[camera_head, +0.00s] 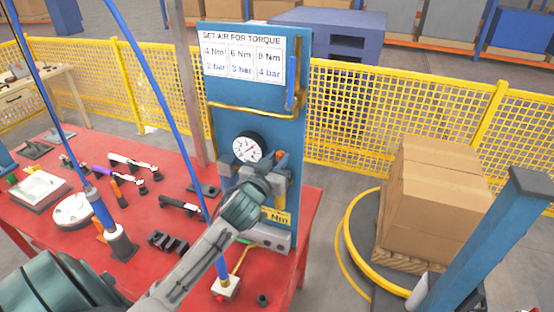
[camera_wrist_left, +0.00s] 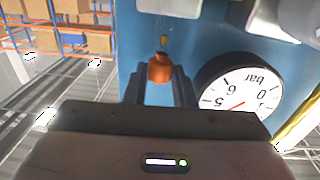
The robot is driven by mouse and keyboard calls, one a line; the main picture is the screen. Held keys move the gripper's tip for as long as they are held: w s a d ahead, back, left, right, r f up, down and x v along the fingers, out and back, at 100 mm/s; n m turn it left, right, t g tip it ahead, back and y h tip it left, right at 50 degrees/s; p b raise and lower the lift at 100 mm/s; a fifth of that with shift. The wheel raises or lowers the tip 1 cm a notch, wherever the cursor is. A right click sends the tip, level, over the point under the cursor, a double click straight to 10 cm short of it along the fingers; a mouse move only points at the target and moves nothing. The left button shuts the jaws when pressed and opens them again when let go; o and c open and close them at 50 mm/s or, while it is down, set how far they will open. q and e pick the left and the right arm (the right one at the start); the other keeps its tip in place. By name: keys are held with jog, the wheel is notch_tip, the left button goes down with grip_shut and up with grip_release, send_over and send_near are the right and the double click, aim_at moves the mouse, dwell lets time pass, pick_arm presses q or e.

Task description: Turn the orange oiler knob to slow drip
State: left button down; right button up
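The orange oiler knob (camera_wrist_left: 160,69) shows in the left wrist view on the blue panel, with a small yellow part just above it. In the head view only a bit of orange (camera_head: 281,156) shows beside the gauge, mostly behind my gripper. My left gripper (camera_head: 276,165) is at the panel, its two fingers (camera_wrist_left: 161,88) on either side of the knob. The knob about fills the gap; whether the fingers press on it cannot be told. The round white pressure gauge (camera_head: 248,148) is right beside it, also in the wrist view (camera_wrist_left: 238,97). My right gripper is not in view.
The blue panel (camera_head: 222,120) carries a torque chart (camera_head: 242,58) and a brass pipe (camera_head: 250,110). It stands on a red table (camera_head: 150,225) with tools and hoses. A boxed pallet (camera_head: 435,190) stands at right, before a yellow fence (camera_head: 400,120).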

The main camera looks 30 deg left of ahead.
pick_arm(q)
jog(key=shift+y, duration=0.3)
jog(key=shift+d+n, duration=0.1)
jog(key=shift+n, duration=0.2)
jog(key=n+y+b, duration=0.1)
jog(key=n+g+y+b, duration=0.1)
jog(key=y+b, duration=0.1)
jog(key=n+g+y+b, duration=0.1)
jog(key=y, duration=0.1)
jog(key=shift+w+d+f+n, duration=0.2)
jog(key=shift+d+n, duration=0.1)
jog(key=shift+d, duration=0.05)
jog(key=shift+d+r+n+g+y+b, duration=0.1)
jog(key=shift+r+n+g+y+b, duration=0.05)
jog(key=shift+n+g+y+b, duration=1)
jog(key=shift+m+y, duration=0.25)
jog(key=c, duration=1.5)
grip_release()
